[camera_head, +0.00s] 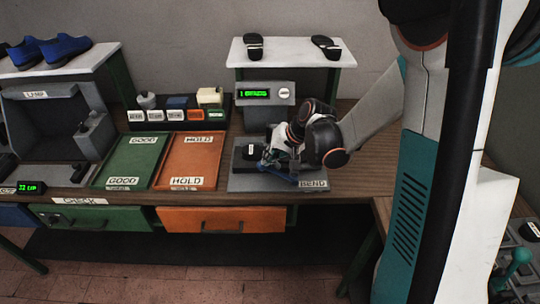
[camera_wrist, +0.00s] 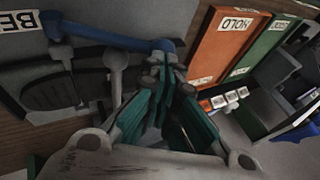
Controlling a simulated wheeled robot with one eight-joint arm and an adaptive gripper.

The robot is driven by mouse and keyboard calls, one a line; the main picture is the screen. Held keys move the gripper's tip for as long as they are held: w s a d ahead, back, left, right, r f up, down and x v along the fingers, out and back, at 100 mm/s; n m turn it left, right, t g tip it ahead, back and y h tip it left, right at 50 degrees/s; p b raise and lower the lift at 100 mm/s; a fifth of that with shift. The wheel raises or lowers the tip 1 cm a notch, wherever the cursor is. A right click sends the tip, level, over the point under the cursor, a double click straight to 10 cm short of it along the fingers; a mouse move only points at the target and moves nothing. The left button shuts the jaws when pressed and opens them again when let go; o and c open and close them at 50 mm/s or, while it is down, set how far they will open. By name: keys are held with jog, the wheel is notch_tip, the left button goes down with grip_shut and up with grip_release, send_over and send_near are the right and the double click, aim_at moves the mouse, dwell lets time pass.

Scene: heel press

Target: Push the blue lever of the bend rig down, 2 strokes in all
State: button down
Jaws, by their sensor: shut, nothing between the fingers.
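The bend rig is a grey plate (camera_head: 240,184) with a BEND label, on the wooden bench. Its blue lever (camera_head: 284,177) lies low near the plate's front, partly hidden by my gripper (camera_head: 275,160). In the wrist view the blue lever (camera_wrist: 105,35) runs from near the label to just past my fingertips. My gripper (camera_wrist: 163,66) is shut and empty, its tips close to the lever's free end. I cannot tell whether they touch. A dark shoe sole (camera_wrist: 50,90) sits in the rig. The green display (camera_head: 254,94) behind starts with 1; its word is unclear.
An orange HOLD tray (camera_head: 190,160) and a green GOOD tray (camera_head: 130,160) lie left of the rig. A white shelf (camera_head: 290,52) with two soles is above the rig.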

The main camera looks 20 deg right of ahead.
aim_at(258, 164)
jog(key=shift+a+f, duration=0.1)
jog(key=shift+a+f, duration=0.15)
jog(key=shift+a, duration=0.05)
jog(key=shift+w+a+f+h, duration=0.15)
jog(key=shift+a+h, duration=0.05)
jog(key=shift+h, duration=0.2)
jog(key=shift+a+f+g+h+b, duration=0.25)
jog(key=shift+a+g+h+b, duration=0.05)
jog(key=shift+b, duration=0.05)
jog(key=shift+w+a+f+n+g+h+b, duration=0.2)
jog(key=shift+a+f+h+b, duration=0.15)
jog(key=shift+a+f+h, duration=0.2)
jog(key=shift+w+a+f+n+g+h+b, duration=0.1)
jog(key=shift+w+a+f+n+h+b, duration=0.1)
jog(key=shift+a+f+h+b, duration=0.35)
jog(key=shift+w+a+f+g+h+b, duration=0.1)
jog(key=shift+a+f+g+h+b, duration=0.1)
jog(key=shift+f+h+b, duration=0.25)
jog(key=shift+w+a+f+g+h+b, duration=0.15)
jog(key=shift+f+h, duration=0.1)
jog(key=shift+f, duration=0.4)
jog(key=shift+a+f+b, duration=0.25)
jog(key=shift+f+b, duration=0.2)
jog(key=shift+f, duration=0.3)
